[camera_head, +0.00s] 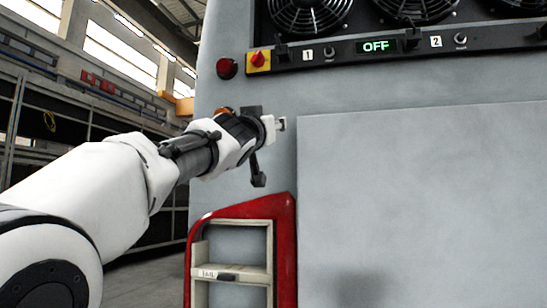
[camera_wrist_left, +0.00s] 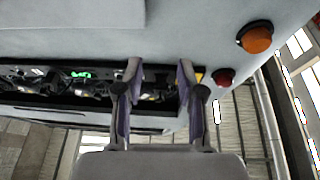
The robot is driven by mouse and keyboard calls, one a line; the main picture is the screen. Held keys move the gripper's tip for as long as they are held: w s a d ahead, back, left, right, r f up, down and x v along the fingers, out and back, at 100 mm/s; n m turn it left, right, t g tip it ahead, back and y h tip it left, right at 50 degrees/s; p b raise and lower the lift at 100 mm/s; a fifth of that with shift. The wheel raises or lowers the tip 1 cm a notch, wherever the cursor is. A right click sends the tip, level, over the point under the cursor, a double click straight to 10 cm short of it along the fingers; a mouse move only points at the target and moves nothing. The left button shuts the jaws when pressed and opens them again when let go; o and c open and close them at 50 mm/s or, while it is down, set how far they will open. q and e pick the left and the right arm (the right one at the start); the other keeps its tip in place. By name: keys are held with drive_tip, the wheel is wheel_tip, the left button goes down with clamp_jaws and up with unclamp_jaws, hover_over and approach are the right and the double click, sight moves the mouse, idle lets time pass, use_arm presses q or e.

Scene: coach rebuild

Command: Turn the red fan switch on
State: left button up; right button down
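The red fan switch (camera_head: 259,59) is a red knob on a yellow plate at the left end of the dark fan panel (camera_head: 330,55) in the head view. The green display (camera_head: 376,46) on the panel reads OFF. My left gripper (camera_head: 264,140) is below the switch, in front of the grey wall and apart from the knob. In the left wrist view its two fingers (camera_wrist_left: 160,75) are spread with nothing held between them. The yellow plate (camera_wrist_left: 199,75) shows partly behind the right finger there; the knob is mostly hidden. My right gripper is not in view.
A dark red round lamp (camera_head: 227,68) sits left of the switch; it also shows in the wrist view (camera_wrist_left: 224,77), near an orange lamp (camera_wrist_left: 256,37). Fans (camera_head: 308,12) are above the panel. A red-framed step recess (camera_head: 283,250) is below. The wall at right is clear.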

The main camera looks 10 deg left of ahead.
use_arm(q)
drive_tip(key=w+f+g, duration=0.1)
drive_tip(key=w+f, duration=0.3)
drive_tip(key=f, duration=0.3)
drive_tip(key=shift+a, duration=0.15)
